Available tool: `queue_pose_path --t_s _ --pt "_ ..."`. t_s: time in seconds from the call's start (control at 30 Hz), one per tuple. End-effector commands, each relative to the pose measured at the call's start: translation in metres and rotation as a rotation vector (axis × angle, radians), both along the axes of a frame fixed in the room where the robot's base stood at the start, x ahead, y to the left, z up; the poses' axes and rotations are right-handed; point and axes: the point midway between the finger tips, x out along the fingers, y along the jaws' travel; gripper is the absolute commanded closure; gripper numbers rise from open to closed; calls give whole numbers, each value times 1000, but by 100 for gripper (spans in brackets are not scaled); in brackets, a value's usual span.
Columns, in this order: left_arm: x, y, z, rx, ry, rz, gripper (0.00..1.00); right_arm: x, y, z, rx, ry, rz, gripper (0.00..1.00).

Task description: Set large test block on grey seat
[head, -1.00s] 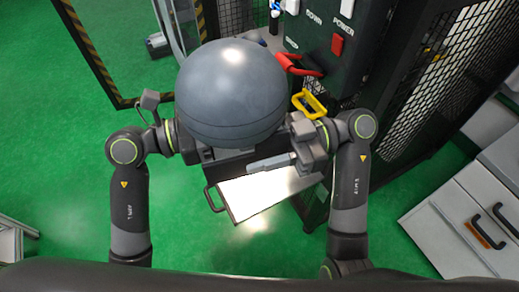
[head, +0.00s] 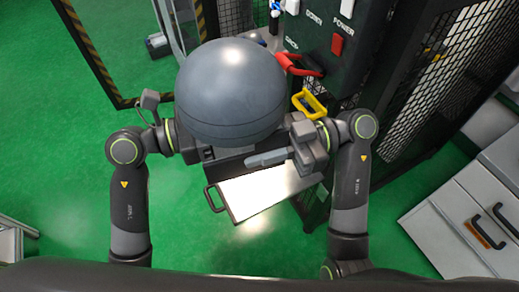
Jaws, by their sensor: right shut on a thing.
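The contact itself is hard to see. My left wrist comes in at the ball's lower left. The left fingers are hidden behind the ball, so their state does not show. A dark body partly shows just under the ball. I cannot make out the grey seat for certain; the ball may cover it.
A bright panel with a dark handle (head: 211,199) lies below the ball. A dark control cabinet with a red button (head: 337,44), a red handle (head: 296,65) and a yellow handle (head: 309,103) stands right behind. White drawers (head: 463,225) are at right. Green floor is open at left.

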Motion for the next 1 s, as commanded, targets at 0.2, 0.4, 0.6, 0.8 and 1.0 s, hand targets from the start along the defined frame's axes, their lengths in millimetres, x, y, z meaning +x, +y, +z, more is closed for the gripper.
queue_pose_path --t_s 0.2,0.4,0.6,0.8,1.0 --pt "-5 -3 4 -7 -4 -20 100 3 3 2 4 3 -6 100" --pt "-5 -3 4 -8 -4 -20 100 3 3 3 4 3 -6 100" --pt "-5 -3 4 -8 -4 -20 100 3 3 3 5 3 -6 100" --pt "-4 -2 3 -6 -2 -18 64 2 3 5 11 -3 -5 100" --pt "-3 -2 2 -4 0 -14 62 1 2 4 10 -4 -3 100"
